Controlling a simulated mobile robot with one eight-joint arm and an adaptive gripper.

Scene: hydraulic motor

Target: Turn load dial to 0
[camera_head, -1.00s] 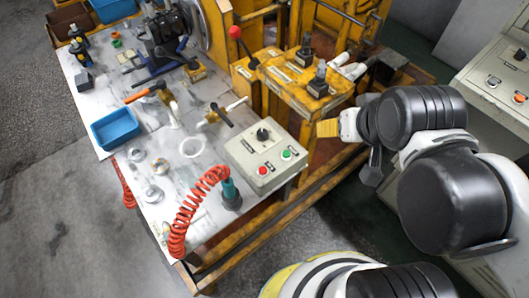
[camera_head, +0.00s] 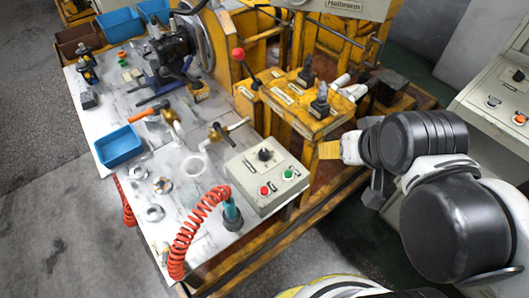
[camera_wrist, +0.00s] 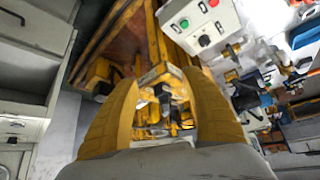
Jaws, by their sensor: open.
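A grey control box (camera_head: 258,181) sits at the right end of the white-topped bench. On top it has a black dial knob (camera_head: 264,155), a red button and a green button; its lettering is too small to read. The box also shows in the wrist view (camera_wrist: 188,10), with its dark knob (camera_wrist: 205,40) near the box's lower edge. My gripper (camera_head: 327,150) is right of the box in the head view, apart from it. In the wrist view my gripper (camera_wrist: 165,90) has its two yellow fingers spread wide, with nothing held between them.
A yellow lever stand (camera_head: 305,110) with black-handled levers and a red-knobbed lever (camera_head: 238,54) rises behind the box. A coiled red hose (camera_head: 190,232) lies left of the box. A blue tray (camera_head: 119,146) is farther left. A grey console (camera_head: 490,85) stands at right.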

